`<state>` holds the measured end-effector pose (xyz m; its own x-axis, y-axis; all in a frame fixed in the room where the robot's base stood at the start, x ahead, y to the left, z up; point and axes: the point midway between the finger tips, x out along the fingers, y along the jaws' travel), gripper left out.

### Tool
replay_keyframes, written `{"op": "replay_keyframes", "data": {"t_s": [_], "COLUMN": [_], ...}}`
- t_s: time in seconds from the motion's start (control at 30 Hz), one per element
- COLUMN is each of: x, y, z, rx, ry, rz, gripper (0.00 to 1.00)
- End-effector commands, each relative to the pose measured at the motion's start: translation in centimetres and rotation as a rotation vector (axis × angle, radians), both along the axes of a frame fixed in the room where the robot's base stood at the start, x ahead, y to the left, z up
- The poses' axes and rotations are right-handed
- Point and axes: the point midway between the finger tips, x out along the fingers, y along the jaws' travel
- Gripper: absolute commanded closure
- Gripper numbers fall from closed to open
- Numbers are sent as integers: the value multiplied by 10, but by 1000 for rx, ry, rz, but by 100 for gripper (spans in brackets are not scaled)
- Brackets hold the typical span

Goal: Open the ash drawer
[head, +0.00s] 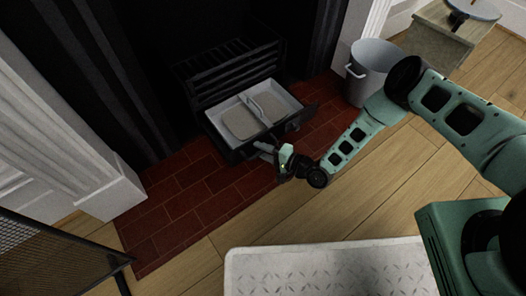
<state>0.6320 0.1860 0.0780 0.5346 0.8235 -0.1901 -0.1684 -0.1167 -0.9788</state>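The ash drawer (244,151) is black and sits out in front of the black fire grate (225,72), open at the top. Inside it shows a pale grey tray with two beds of grey ash and a light bar (262,107) between them. My gripper (273,156) is low at the drawer's front face, by a pale grey handle-like piece (263,147). Its fingers are small and partly hidden, so I cannot tell whether they touch or hold that piece.
A red brick hearth (205,190) lies under the drawer. A grey bucket (374,68) stands at the right, close to my arm. A mesh screen (55,260) is at lower left, a pale mat (325,270) at the bottom. Wooden floor between is clear.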

Motion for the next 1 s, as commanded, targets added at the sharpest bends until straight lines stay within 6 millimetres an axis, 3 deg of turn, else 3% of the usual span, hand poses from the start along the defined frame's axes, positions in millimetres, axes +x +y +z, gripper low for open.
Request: {"op": "replay_keyframes", "data": {"t_s": [0.13,0.23,0.27,0.47,0.77,1.0], "x": [0,0,0,-2,-38,-40], "y": [0,0,0,-2,-28,-28], "z": [0,0,0,0,1,-1], "rx": [0,0,0,0,-3,-2], "ry": [0,0,0,1,4,1], "rz": [0,0,0,0,-3,-3], "gripper": [68,96,100,100,100,100]}}
